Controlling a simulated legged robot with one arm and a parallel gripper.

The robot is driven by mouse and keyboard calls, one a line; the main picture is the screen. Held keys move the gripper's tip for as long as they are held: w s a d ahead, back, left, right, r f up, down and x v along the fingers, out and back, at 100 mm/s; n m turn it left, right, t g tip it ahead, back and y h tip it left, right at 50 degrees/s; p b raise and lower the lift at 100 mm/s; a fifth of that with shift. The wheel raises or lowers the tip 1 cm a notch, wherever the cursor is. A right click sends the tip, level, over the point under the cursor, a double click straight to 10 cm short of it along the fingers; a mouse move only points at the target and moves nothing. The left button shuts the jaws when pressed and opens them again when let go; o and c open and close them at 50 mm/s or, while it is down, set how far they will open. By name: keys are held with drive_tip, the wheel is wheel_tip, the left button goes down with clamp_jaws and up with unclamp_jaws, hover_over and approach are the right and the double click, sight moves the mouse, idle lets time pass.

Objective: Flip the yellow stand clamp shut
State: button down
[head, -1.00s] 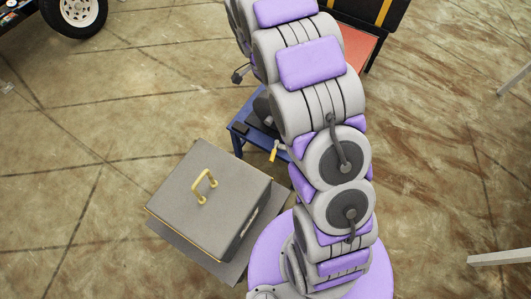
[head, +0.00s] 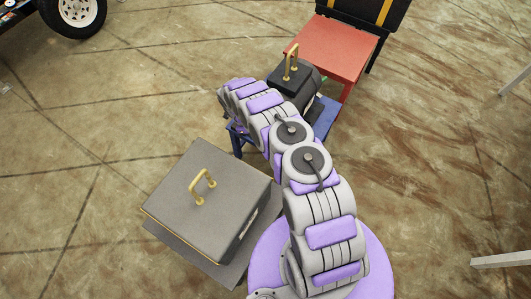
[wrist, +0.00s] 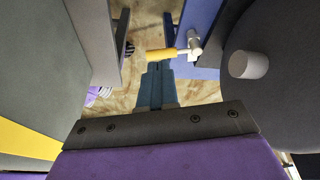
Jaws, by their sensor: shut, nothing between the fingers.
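The yellow clamp handle (wrist: 163,54) shows in the wrist view, lying roughly level and pointing left from a pale metal pivot (wrist: 192,44). The pivot sits at the edge of the blue stand (wrist: 205,72). My gripper (wrist: 160,68) is shut and empty, with its tips just below the handle in the picture; I cannot tell whether they touch it. In the head view my arm hides the clamp and my gripper. The blue stand (head: 323,118) partly shows behind the arm there.
A dark machine with a gold handle (head: 290,72) sits on the blue stand. A red table (head: 335,48) stands behind it. A grey box with a gold handle (head: 215,190) is at front left. Open floor lies to the left and right.

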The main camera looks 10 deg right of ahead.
drive_tip(key=shift+s+a+f+m, duration=0.1)
drive_tip(key=shift+s+f+m, duration=0.05)
drive_tip(key=shift+f, duration=0.4)
drive_tip(key=shift+s+a+f+m, duration=0.1)
drive_tip(key=shift+f+m, duration=0.05)
drive_tip(key=shift+f, duration=0.4)
drive_tip(key=shift+f, duration=0.1)
drive_tip(key=s+d+f+b, duration=0.2)
drive_tip(key=d+f, duration=0.4)
drive_tip(key=f, duration=0.4)
drive_tip(key=shift+s, duration=0.7)
